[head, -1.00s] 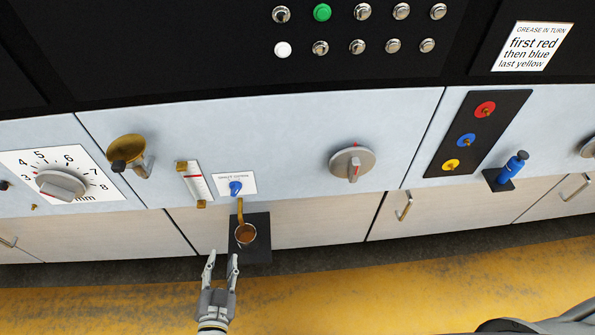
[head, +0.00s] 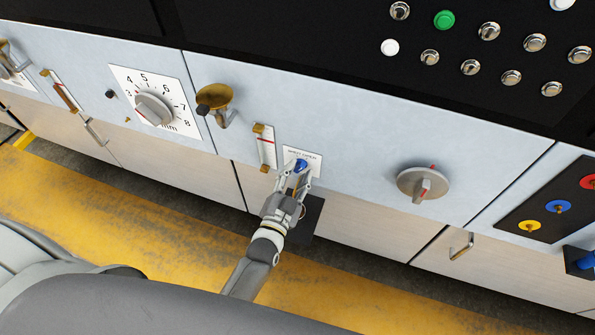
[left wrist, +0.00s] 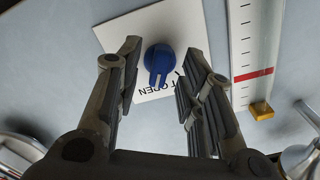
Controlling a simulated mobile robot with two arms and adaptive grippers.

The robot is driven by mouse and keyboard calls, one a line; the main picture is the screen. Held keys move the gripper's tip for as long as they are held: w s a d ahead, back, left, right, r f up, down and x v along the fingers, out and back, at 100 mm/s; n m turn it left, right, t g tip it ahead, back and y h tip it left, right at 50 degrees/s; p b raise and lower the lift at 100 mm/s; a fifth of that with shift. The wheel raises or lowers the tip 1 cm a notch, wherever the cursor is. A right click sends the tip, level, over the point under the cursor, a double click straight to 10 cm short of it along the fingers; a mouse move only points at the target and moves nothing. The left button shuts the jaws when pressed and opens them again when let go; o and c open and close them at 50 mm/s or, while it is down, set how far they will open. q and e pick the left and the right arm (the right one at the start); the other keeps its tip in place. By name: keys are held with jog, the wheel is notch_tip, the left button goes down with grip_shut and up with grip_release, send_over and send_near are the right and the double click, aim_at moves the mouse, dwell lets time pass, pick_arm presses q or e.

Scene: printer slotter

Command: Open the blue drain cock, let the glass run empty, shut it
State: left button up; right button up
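The blue drain cock (head: 301,165) sits on a white label plate on the pale blue panel. In the left wrist view the cock (left wrist: 158,60) shows whole, its lever pointing down in the picture, over the label's printed "OPEN". My left gripper (head: 299,180) is at the cock. In the left wrist view its open fingers (left wrist: 161,62) stand on either side of the cock, with gaps visible. The upright sight glass (head: 264,146) with a red line is just left of the cock; the wrist view shows it pale (left wrist: 256,45). The cup below is mostly hidden by my gripper. My right gripper is out of view.
A black shelf (head: 310,222) juts out below the cock. A brass-topped fitting (head: 214,97) is left of the glass, and a grey knob (head: 424,184) is to the right. The yellow floor is clear.

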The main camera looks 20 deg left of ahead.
pick_arm(q)
jog(key=shift+w, duration=0.45)
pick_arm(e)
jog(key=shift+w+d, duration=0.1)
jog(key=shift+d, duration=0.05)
pick_arm(q)
jog(key=c, duration=0.7)
grip_shut()
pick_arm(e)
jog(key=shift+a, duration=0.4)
